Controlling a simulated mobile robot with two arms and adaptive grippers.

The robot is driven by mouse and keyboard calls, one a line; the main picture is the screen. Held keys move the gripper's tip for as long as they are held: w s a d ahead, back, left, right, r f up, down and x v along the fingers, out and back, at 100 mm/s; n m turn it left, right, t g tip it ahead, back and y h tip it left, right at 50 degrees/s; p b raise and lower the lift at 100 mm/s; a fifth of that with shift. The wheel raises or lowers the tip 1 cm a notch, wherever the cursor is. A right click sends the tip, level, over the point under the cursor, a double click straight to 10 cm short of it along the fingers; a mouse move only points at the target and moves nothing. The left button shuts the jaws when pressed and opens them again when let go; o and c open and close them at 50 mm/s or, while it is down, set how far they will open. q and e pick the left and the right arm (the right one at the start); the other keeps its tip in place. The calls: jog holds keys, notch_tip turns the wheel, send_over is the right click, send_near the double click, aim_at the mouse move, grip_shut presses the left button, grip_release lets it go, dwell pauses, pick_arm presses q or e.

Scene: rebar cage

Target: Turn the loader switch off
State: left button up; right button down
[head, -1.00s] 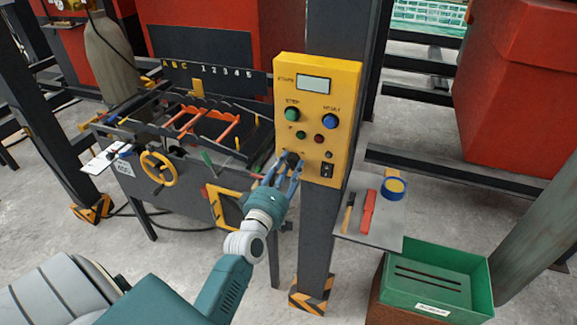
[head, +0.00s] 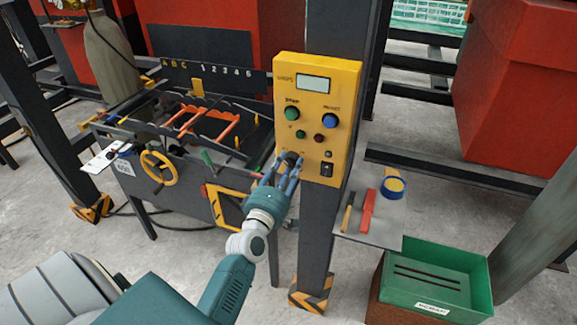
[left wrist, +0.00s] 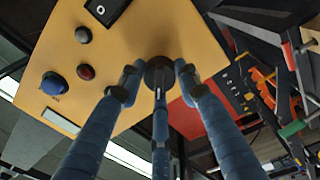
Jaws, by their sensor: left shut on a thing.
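The yellow control panel (head: 318,120) is fixed to a dark steel post. A dark round knob (head: 290,157) is at its lower left, and a black rocker switch (head: 327,170) is at its lower right. I cannot read which one is labelled loader. My left gripper (head: 288,165) is at the dark knob. In the left wrist view, the fingers of my left gripper (left wrist: 158,78) are shut around the dark knob (left wrist: 158,70) and partly hide it. The rocker switch (left wrist: 105,10) is apart from the fingers there. My right gripper is not in view.
Green and blue buttons sit higher on the panel, with small red and green ones between. A small shelf (head: 370,232) with tools and a green bin (head: 440,280) are to the right. A bending bench (head: 170,190) with a yellow handwheel is to the left.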

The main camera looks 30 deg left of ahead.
pick_arm(q)
jog(key=o, duration=1.2)
jog(key=shift+d+f, duration=0.1)
jog(key=shift+c, duration=0.2)
jog(key=v, duration=1.2)
